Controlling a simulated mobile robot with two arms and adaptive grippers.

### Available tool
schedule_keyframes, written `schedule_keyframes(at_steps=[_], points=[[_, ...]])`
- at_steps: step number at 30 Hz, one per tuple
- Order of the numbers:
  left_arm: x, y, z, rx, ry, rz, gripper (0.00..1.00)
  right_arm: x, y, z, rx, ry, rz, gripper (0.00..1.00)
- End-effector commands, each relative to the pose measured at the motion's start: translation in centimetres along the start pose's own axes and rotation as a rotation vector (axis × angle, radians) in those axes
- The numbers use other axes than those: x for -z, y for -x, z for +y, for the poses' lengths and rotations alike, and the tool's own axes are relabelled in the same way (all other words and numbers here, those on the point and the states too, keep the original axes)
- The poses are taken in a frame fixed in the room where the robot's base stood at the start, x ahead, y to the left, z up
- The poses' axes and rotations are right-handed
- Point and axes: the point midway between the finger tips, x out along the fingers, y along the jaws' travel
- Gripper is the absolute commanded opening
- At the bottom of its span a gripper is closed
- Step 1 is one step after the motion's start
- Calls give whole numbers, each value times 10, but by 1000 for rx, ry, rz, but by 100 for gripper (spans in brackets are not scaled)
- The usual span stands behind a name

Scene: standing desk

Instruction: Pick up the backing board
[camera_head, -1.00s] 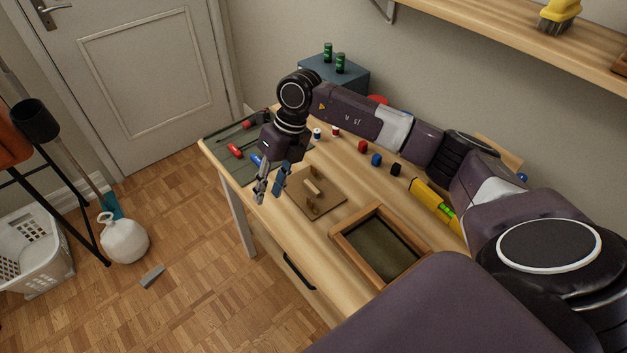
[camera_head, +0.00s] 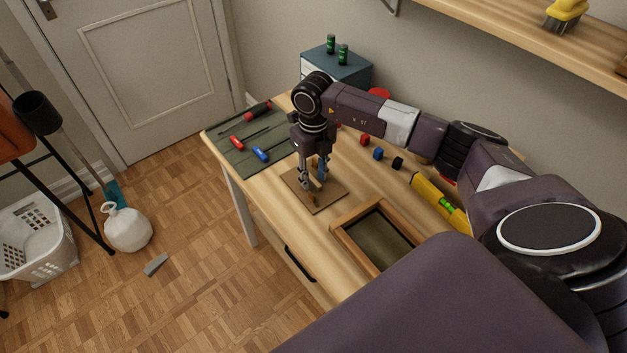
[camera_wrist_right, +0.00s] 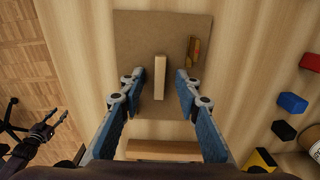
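The backing board (camera_head: 328,200) is a flat brown square lying on the desk, with a pale wooden grip block standing in its middle. The right wrist view shows the board (camera_wrist_right: 135,35) and its block (camera_wrist_right: 160,78) from above. My right gripper (camera_head: 313,184) points down over the board. In the right wrist view its blue fingers (camera_wrist_right: 160,75) are open, one each side of the block, with a gap on both sides. In the head view it hides part of the board. My left gripper (camera_wrist_right: 56,116) shows only in the right wrist view, open and empty, away from the board.
An empty wooden frame (camera_head: 345,239) lies near the desk's front edge, beside the board. Red, blue and black blocks (camera_head: 378,154) and a yellow level (camera_head: 433,196) lie further right. A green mat (camera_head: 235,157) with screwdrivers (camera_head: 261,154) covers the left end.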

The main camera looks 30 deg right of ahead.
Motion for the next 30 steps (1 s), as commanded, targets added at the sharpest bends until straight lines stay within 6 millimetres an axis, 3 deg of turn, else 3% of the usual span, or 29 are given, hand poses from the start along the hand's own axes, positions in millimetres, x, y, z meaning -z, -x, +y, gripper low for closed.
schedule_keyframes(at_steps=[5,13,25,30], points=[[3,0,0,0,0,5,40,0,0,0,0,0,0,29],[5,0,0,1,-1,8,40,0,0,0,-1,0,0,0],[5,0,0,0,-1,8,40,0,2,0,-1,0,-1,0],[5,-2,0,0,-1,8,40,-1,12,0,-2,0,-3,0]])
